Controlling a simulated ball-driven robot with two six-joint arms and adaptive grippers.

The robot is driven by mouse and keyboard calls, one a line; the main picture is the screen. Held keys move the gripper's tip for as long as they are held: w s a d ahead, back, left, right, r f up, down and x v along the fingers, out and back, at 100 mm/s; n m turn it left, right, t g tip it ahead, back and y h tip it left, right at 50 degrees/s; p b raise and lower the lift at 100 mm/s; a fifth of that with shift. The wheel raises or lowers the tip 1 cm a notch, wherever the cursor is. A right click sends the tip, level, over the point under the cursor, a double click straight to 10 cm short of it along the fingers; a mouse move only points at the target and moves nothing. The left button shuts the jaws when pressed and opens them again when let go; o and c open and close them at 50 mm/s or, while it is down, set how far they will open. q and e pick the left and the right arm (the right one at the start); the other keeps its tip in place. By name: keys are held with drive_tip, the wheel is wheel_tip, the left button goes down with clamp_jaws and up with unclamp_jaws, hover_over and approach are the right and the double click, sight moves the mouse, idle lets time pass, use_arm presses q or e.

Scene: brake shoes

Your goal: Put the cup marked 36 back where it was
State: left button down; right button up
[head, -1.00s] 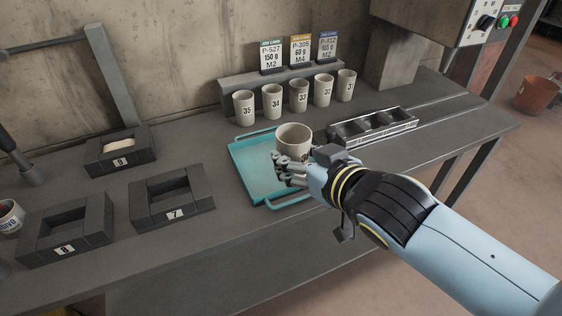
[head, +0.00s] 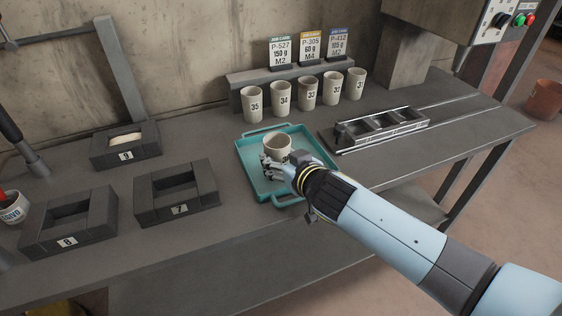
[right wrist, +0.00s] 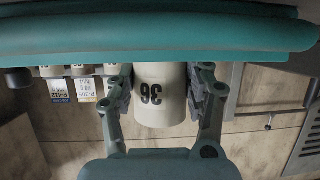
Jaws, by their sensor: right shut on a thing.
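The cup marked 36 (head: 276,144) is a cream, open-topped cup, upright over the teal tray (head: 252,181). My right gripper (head: 277,162) is shut on its sides. In the right wrist view, which is upside down, the cup (right wrist: 160,97) shows its number between the two fingers (right wrist: 160,90). The tray's rim (right wrist: 150,38) crosses the top of that view and hides the cup's base. I cannot tell whether the base touches the tray floor. My left gripper is not in view.
Several numbered cups, including 35 (head: 252,104) and 33 (head: 308,92), stand in a row behind the tray, below job cards (head: 310,47). A metal three-compartment rack (head: 382,129) lies to the right. Dark boxes 7 (head: 178,210) and 6 (head: 70,240) lie left.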

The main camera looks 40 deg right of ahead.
drive_tip(key=shift+f, duration=0.1)
drive_tip(key=o, duration=1.2)
drive_tip(key=shift+o, duration=0.2)
drive_tip(key=shift+s+r, duration=0.15)
drive_tip(key=shift+r, duration=0.15)
drive_tip(key=v, duration=1.1)
drive_tip(key=shift+f, duration=0.1)
drive_tip(key=shift+s+r, duration=0.25)
drive_tip(key=shift+s, duration=0.1)
